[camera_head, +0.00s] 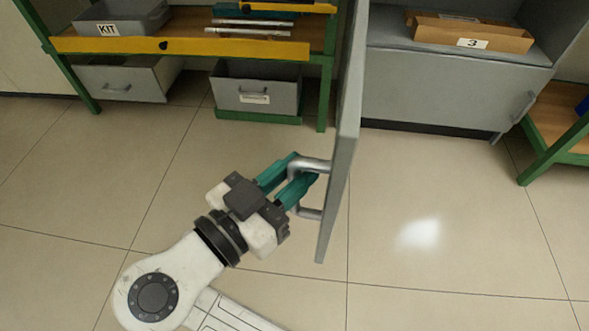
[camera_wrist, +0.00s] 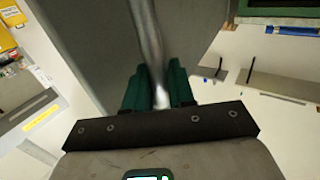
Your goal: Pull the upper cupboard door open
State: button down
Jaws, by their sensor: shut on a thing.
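The upper cupboard door (camera_head: 345,120) is a grey panel. In the head view it is swung well out from the grey cupboard (camera_head: 440,85) and shows nearly edge-on. Its silver bar handle (camera_head: 313,165) is on the left face. My gripper (camera_head: 302,174) has its teal fingers shut on this handle, reaching from the lower left. In the wrist view the handle (camera_wrist: 148,40) runs down between the fingers, with the grey door (camera_wrist: 95,40) behind it. The exact contact on the bar is partly hidden by the fingers.
The open cupboard holds a cardboard box (camera_head: 472,35) labelled 3. Its lower front (camera_head: 450,92) is closed. A green-framed bench (camera_head: 180,47) with grey drawers, a KIT bin (camera_head: 120,17) and rods stands back left. Another wooden-topped bench (camera_head: 560,125) is at right. The tiled floor in front is clear.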

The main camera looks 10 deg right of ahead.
jog(key=shift+w+d+f, duration=0.1)
jog(key=shift+d, duration=0.05)
jog(key=c, duration=1.1)
grip_release()
jog(key=p+v, duration=0.1)
jog(key=v, duration=0.2)
jog(key=p+v, duration=0.1)
jog(key=v, duration=0.2)
jog(key=shift+r, duration=0.2)
jog(key=shift+p+v, duration=0.45)
jog(key=shift+v, duration=2)
jog(key=shift+f, duration=0.2)
